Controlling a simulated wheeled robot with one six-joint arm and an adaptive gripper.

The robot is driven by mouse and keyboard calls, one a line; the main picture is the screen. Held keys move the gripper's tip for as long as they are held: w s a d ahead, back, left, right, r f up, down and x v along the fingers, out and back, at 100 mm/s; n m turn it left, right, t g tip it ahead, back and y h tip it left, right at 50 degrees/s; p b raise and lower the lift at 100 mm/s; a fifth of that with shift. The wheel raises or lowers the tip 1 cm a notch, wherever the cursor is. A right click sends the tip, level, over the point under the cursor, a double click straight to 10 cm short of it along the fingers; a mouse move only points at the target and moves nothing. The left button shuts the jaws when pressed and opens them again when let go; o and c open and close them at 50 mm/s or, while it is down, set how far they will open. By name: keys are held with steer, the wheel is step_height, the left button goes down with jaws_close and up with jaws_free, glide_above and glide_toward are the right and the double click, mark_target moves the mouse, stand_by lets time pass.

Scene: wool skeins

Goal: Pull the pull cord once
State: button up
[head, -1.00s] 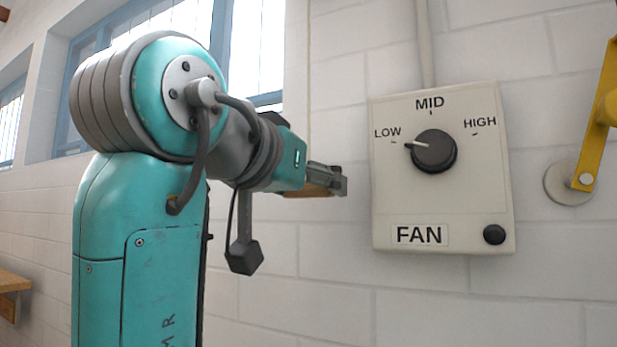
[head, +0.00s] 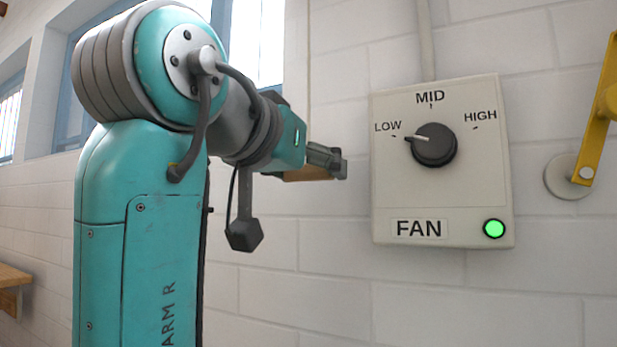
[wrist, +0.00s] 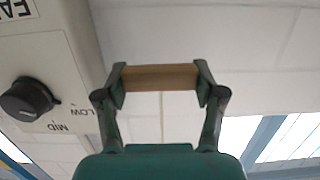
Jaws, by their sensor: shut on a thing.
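The pull cord (head: 309,60) is a thin line hanging down the white wall, left of the fan box. Its wooden handle (wrist: 160,77) is a light brown bar lying across between my fingertips in the wrist view. In the head view the handle (head: 306,174) shows partly under the fingers. My gripper (head: 328,162) is shut on the handle, left of the fan box; it also shows in the wrist view (wrist: 160,80). The fan box (head: 440,195) has a dark knob (head: 434,145) pointing at LOW and a round lamp (head: 494,228) lit green.
A yellow bracket (head: 600,120) is fixed to the wall at the right. A wooden ledge (head: 14,278) stands at the far left edge. Blue-framed windows (head: 272,45) are behind my arm. The wall below the box is clear.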

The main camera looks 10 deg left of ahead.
steer(key=shift+r, duration=0.3)
steer(key=o, duration=1.2)
steer(key=shift+s+a, duration=0.1)
steer(key=v, duration=1.1)
steer(key=shift+s, duration=0.4)
